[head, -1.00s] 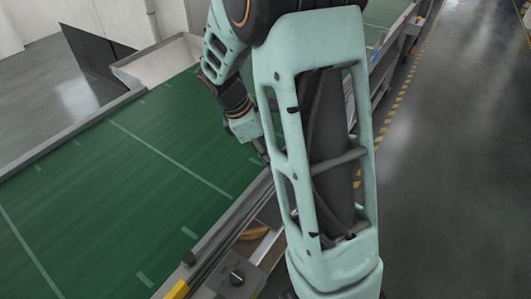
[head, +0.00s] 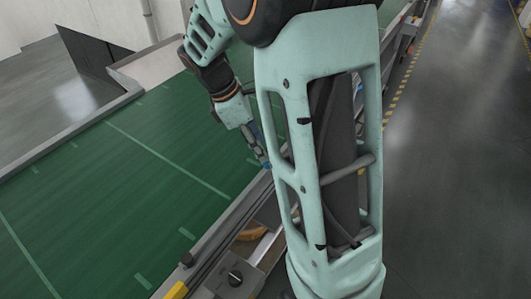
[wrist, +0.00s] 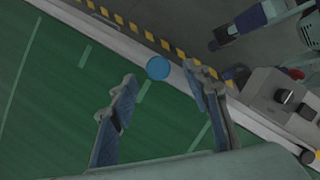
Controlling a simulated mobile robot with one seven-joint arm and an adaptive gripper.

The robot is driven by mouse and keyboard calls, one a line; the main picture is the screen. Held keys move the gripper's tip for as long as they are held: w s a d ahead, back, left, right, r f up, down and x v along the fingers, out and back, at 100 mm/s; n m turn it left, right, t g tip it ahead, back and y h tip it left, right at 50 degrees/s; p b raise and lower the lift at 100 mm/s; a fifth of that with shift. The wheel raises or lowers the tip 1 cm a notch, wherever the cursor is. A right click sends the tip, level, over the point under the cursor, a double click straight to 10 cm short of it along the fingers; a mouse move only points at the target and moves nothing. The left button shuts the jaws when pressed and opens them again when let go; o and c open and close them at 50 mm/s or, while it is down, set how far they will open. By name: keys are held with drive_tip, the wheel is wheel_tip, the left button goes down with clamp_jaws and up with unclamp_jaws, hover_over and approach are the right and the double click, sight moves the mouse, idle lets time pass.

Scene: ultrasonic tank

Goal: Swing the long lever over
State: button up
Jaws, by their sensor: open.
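A round blue knob (wrist: 158,68) shows in the wrist view at the belt's edge rail, between and just beyond my fingertips. It may be the end of the long lever seen end-on; no lever shaft is clear. A small blue spot (head: 267,165) shows at my fingertips in the head view, probably the same knob. My gripper (wrist: 160,76) is open and empty, with one finger on each side of the knob in the picture. I cannot tell whether it touches. In the head view my gripper (head: 258,148) points down over the belt's right edge, partly hidden by my arm.
A green conveyor belt (head: 130,195) lies left of my arm. Open grey floor (head: 455,190) lies to the right.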

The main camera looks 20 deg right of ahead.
drive_tip(key=v, duration=0.6)
drive_tip(key=shift+a+r, duration=0.2)
drive_tip(key=shift+r, duration=0.15)
